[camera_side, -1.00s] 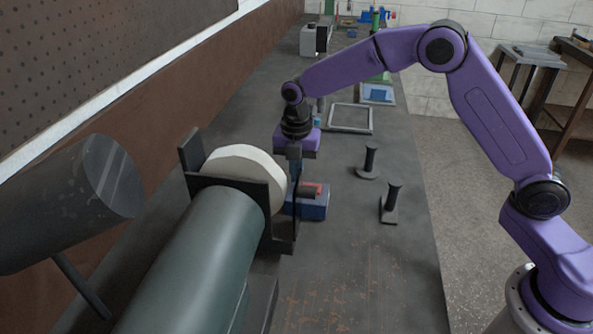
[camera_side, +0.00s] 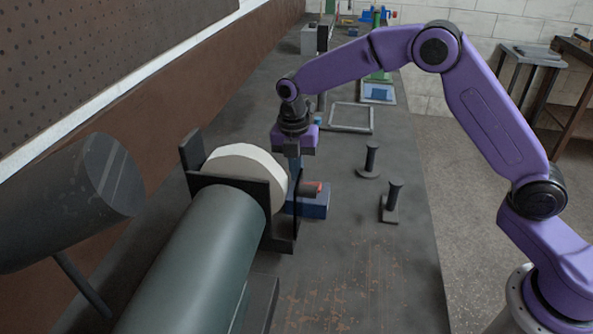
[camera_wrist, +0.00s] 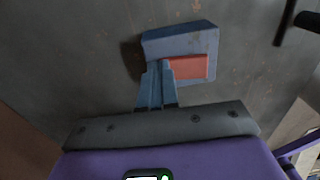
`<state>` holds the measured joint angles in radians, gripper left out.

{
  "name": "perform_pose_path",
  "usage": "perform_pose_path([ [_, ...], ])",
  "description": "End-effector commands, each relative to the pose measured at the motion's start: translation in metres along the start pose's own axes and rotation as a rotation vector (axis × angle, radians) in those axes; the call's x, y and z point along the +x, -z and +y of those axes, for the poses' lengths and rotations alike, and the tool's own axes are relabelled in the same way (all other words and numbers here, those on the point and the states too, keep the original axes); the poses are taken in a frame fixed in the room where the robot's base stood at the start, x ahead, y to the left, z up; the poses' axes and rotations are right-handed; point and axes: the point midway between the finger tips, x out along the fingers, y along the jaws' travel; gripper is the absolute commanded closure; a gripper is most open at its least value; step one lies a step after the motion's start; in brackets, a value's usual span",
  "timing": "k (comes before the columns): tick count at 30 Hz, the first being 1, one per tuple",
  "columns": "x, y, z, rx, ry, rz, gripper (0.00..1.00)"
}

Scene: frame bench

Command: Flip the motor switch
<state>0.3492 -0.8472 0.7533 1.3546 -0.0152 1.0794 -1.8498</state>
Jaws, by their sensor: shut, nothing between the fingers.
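The motor switch is a blue box (camera_side: 313,208) with a red rocker (camera_side: 314,187) on top, on the bench right of the white wheel. In the wrist view the box (camera_wrist: 165,45) is near the top centre and the red rocker (camera_wrist: 190,67) lies on it. My gripper (camera_wrist: 157,66) is shut and empty, its blue-grey fingertips at the left end of the rocker. In the side view my gripper (camera_side: 294,180) points down over the switch's left part. I cannot tell whether the tips touch the rocker, or which way it is tilted.
A white wheel (camera_side: 245,165) in a dark bracket and a green cylinder (camera_side: 200,265) stand close on the left. Two dark posts (camera_side: 371,160) (camera_side: 393,202) stand to the right. An empty grey frame (camera_side: 352,118) lies behind. The front right bench is clear.

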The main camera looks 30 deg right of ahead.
Motion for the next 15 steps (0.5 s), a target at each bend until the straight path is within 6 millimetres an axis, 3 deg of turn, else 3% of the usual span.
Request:
perform_pose_path([
  [15, -0.0079, 0.0004, 0.0002, -0.001, -0.001, -0.001, 1.00],
])
